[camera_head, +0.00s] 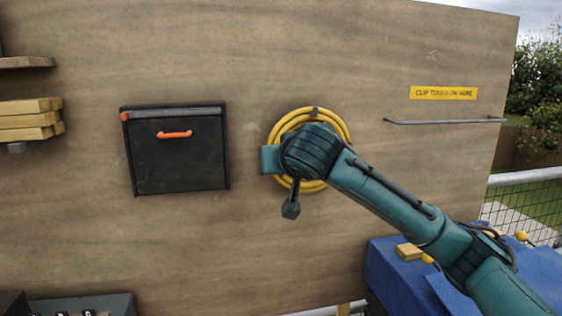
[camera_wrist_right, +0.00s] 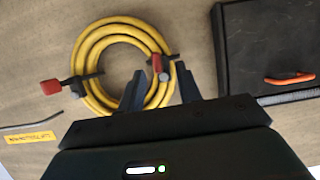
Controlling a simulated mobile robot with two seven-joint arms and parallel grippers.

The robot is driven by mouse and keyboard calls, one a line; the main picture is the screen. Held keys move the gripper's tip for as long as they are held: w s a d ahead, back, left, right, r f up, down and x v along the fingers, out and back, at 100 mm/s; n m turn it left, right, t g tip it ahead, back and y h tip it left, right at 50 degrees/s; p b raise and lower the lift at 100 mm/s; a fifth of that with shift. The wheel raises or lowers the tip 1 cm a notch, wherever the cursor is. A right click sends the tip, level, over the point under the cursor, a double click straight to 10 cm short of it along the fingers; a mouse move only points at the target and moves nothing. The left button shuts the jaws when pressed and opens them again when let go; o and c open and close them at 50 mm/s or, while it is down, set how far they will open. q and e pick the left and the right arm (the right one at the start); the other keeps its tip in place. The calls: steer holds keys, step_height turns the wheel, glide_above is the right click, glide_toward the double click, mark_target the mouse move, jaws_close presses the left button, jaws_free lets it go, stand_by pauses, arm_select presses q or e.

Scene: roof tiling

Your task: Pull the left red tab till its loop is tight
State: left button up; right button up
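A yellow hose coil (camera_head: 340,122) hangs on the wooden board, partly hidden behind my right wrist. In the right wrist view, which is turned upside down, the coil (camera_wrist_right: 85,58) carries two red tabs on dark straps. One red tab (camera_wrist_right: 157,62), on the side toward the black box, is the left one as seen from the head. The other red tab (camera_wrist_right: 51,87) sticks out on the opposite side. My right gripper (camera_wrist_right: 159,75) is open, its fingertips either side of the left tab in the picture; contact and depth cannot be told. My left gripper is not in view.
A black box (camera_head: 180,165) with an orange handle (camera_head: 174,134) is on the board left of the coil. A thin rail (camera_head: 445,121) under a yellow sign (camera_head: 443,93) is at right. Wood pieces (camera_head: 25,120) are at far left. A blue-covered surface (camera_head: 395,280) is at lower right.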

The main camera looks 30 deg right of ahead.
steer(key=shift+x, duration=1.45)
jaws_close()
